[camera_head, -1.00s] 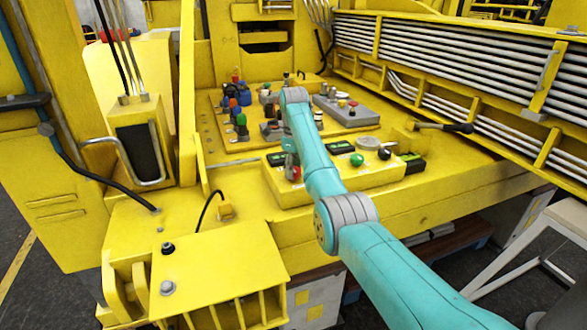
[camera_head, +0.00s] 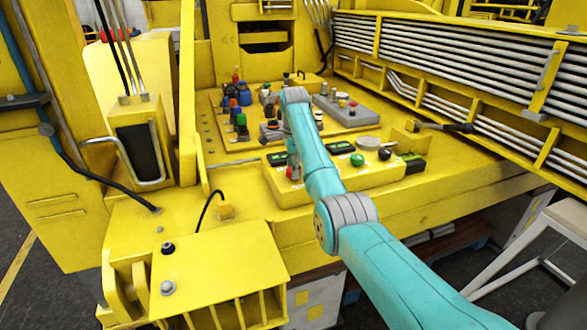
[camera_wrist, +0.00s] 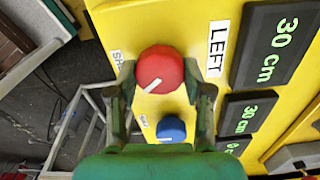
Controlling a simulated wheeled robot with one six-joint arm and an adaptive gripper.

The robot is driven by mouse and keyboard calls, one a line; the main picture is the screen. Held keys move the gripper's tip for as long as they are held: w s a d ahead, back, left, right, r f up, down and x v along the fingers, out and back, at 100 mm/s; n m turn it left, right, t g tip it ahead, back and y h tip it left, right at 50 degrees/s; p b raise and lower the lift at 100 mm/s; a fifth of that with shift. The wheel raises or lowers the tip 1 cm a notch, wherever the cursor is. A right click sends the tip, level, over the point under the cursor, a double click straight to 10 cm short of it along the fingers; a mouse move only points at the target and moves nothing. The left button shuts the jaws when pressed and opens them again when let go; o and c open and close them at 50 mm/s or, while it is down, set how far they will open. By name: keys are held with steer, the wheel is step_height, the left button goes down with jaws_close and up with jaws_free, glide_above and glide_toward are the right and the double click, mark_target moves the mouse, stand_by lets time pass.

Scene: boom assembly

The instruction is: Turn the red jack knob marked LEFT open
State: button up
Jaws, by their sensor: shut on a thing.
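The red jack knob (camera_wrist: 161,68) sits on a yellow panel (camera_wrist: 195,22) in the wrist view, beside a white label reading LEFT (camera_wrist: 217,47). A white pointer line on its face slants toward the lower left. My gripper (camera_wrist: 159,80) is shut on the red knob, one finger on each side of it. In the head view the red knob (camera_head: 289,173) shows as a small red patch on the front of the console, partly hidden by my gripper.
A blue knob (camera_wrist: 171,129) lies close below the red one, between my fingers. Displays reading 30 cm (camera_wrist: 275,46) are at the right. A green knob (camera_head: 357,160) and a black knob (camera_head: 384,154) stand further right on the console.

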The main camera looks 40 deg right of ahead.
steer(key=n, duration=0.5)
steer(key=shift+n, duration=2.5)
steer(key=o, duration=1.2)
steer(key=shift+c, duration=0.2)
